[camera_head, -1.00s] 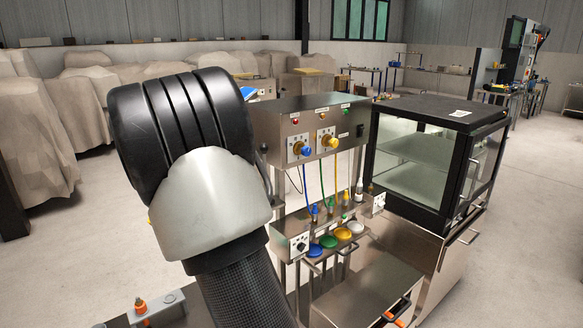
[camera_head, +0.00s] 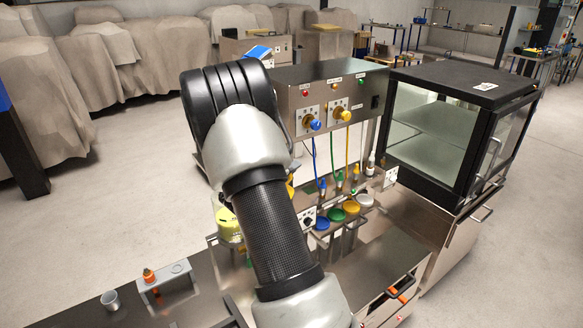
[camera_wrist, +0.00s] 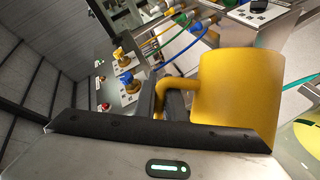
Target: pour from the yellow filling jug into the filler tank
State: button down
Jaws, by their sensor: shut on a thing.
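The yellow filling jug (camera_wrist: 238,88) fills the right-middle of the wrist view. My gripper (camera_wrist: 168,100) is shut on its handle; the dark fingers are partly hidden behind the wrist housing. In the head view my arm hides the gripper and most of the jug; only a small yellow patch (camera_head: 290,187) shows beside the arm. A round, pale yellow-green vessel (camera_head: 229,228), which may be the filler tank, stands left of my forearm. Part of it seems to show at the right edge of the wrist view (camera_wrist: 309,135), apart from the jug. The jug's contents are not visible.
A steel panel (camera_head: 358,92) with blue and yellow valves and hoses stands behind my arm. Several coloured lids (camera_head: 337,214) sit below it. A glass-fronted cabinet (camera_head: 440,130) is at right. A small metal cup (camera_head: 111,300) stands at lower left.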

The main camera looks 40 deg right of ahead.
notch_tip(320, 180, down, 2)
jog(key=shift+b, duration=0.75)
jog(key=shift+w+a+r+p, duration=0.1)
jog(key=shift+w+r+p, duration=0.1)
jog(key=shift+r+p, duration=0.5)
jog(key=r+n+p, duration=0.1)
jog(key=w+a+r+h+p, duration=0.1)
jog(key=r+n+p, duration=0.1)
jog(key=shift+w+a+r+n, duration=0.2)
jog(key=shift+w+a+n, duration=0.1)
jog(key=shift+w+a, duration=0.1)
jog(key=shift+f, duration=0.1)
